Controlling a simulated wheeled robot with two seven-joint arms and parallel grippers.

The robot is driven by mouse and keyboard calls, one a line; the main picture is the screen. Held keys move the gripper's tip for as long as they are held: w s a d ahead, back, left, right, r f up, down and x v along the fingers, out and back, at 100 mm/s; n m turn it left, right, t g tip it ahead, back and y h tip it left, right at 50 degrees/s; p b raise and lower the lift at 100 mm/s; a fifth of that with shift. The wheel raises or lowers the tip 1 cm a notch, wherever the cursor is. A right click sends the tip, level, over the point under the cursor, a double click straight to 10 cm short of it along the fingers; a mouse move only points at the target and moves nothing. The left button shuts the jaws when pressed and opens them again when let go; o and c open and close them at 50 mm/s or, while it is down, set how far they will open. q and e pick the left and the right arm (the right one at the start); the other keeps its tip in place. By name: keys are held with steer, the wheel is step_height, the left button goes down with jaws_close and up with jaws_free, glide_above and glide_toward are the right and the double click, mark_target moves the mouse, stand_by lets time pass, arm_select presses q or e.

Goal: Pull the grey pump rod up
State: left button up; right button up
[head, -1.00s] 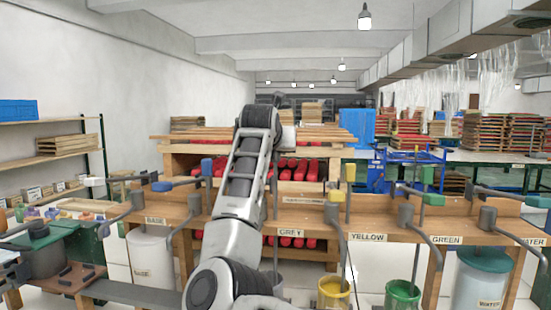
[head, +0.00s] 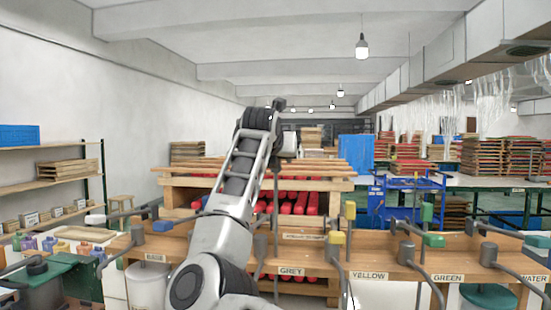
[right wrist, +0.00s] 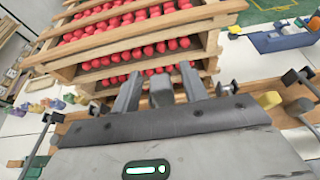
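The grey pump stands at the bench label GREY (head: 291,271) in the head view. A thin grey rod (head: 275,235) rises there, partly behind my raised arm. Its top is hidden by the arm. In the right wrist view my right gripper (right wrist: 160,88) has its two fingers apart. A grey block (right wrist: 161,97) shows between them, with a gap on each side. It may be the rod's handle, but I cannot tell for sure. My left gripper is not visible.
A wooden rack (head: 330,184) with red items stands behind the bench. A shelf (head: 48,185) is at the left.

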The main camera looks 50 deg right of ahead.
steer(key=shift+a, duration=0.15)
steer(key=shift+s+a, duration=0.2)
steer(key=shift+a, duration=0.05)
arm_select(q)
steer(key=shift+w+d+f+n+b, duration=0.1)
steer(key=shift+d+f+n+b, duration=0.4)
steer(key=shift+b, duration=1.45)
arm_select(e)
steer(key=v, duration=1.5)
steer(key=shift+r, duration=0.2)
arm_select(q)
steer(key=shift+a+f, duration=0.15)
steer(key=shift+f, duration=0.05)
